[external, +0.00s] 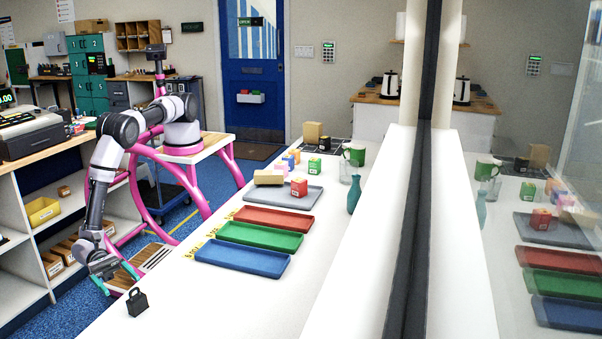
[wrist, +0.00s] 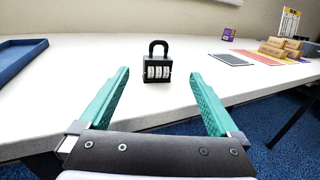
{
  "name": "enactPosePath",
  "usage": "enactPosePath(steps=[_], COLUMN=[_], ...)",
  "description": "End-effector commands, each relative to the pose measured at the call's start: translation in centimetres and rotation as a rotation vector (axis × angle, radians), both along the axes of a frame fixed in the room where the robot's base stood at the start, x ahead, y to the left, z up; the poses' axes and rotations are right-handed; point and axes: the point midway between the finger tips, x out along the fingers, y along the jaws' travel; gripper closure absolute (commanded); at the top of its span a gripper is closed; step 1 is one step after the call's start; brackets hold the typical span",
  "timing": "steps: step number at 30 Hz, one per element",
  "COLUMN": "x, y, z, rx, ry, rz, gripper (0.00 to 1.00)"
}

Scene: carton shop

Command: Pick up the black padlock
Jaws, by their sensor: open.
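The black padlock (external: 137,302) stands upright on the white counter near its front left edge in the external view. In the wrist view the padlock (wrist: 157,66) shows a row of white number dials and a closed shackle. My gripper (external: 118,279) is at the counter's left edge, just left of the padlock. In the wrist view my gripper's teal fingers (wrist: 163,80) are spread wide and empty. The padlock appears between them, beyond the fingertips, and no finger seems to touch it.
Blue (external: 242,260), green (external: 259,236) and red (external: 275,219) trays lie farther along the counter (external: 215,310). A grey tray (external: 312,196) with small boxes, a teal vase (external: 354,195) and a glass partition stand beyond. The counter around the padlock is clear.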

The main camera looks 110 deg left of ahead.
Motion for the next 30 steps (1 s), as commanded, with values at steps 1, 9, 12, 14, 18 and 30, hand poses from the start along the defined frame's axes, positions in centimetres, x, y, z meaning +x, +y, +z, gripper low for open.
enactPosePath(steps=[1, 9, 12, 14, 18, 30], x=[1.1, 3.8, 4.8, 5.7, 7.6, 8.7], y=[-0.2, -1.3, -1.6, -1.9, -2.6, -3.2], z=[0.1, 0.0, 0.0, 0.0, -0.1, 0.0], rx=[-0.002, 0.0, -0.001, -0.001, -0.001, 0.0], ry=[-0.001, 0.001, 0.001, 0.0, 0.002, 0.001], rz=[0.004, 0.004, 0.007, 0.007, 0.007, 0.005], gripper=[0.02, 0.02, 0.02, 0.02, 0.02, 0.14])
